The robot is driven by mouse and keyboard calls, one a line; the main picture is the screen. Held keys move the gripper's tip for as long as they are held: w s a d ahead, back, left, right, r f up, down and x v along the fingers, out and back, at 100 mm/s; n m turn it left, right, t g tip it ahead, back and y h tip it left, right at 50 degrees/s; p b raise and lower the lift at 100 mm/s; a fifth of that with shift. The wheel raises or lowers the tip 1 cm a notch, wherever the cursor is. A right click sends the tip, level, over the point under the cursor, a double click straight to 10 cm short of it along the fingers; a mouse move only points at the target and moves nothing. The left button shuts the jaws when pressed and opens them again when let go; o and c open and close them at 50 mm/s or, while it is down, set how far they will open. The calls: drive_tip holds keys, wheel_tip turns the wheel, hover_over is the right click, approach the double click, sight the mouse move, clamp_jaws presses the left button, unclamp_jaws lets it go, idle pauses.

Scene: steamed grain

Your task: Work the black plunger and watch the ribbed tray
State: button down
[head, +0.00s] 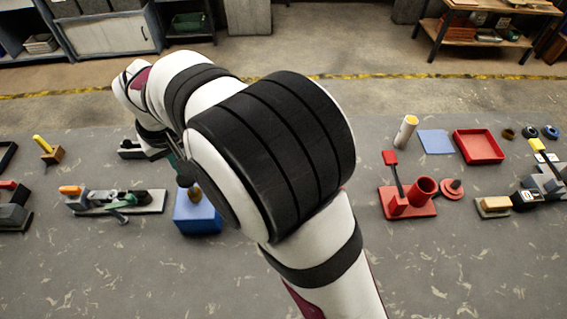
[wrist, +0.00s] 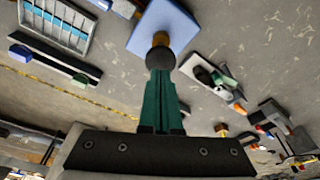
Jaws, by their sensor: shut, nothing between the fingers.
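The black plunger knob (head: 185,181) stands above a brown collar on a blue box (head: 198,218), just left of my arm. In the wrist view the knob (wrist: 159,56) is in front of the brown collar and the blue box (wrist: 165,22). My gripper (wrist: 160,70) is shut and empty, its green fingers together with their tips at the knob. I cannot tell whether they touch or press it. The ribbed tray (wrist: 57,21), grey-white with blue strips between its ribs, lies at the upper left of the wrist view. My arm hides it in the head view.
A grey board (head: 115,202) with an orange-handled tool is left of the box. A dark rail (wrist: 55,61) lies near the tray in the wrist view. Right of my arm are a red base with a cup (head: 408,208) and a red tray (head: 478,146).

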sight(186, 177)
drive_tip(key=shift+f, duration=0.1)
drive_tip(key=shift+f, duration=2.2)
drive_tip(key=shift+r, duration=3.8)
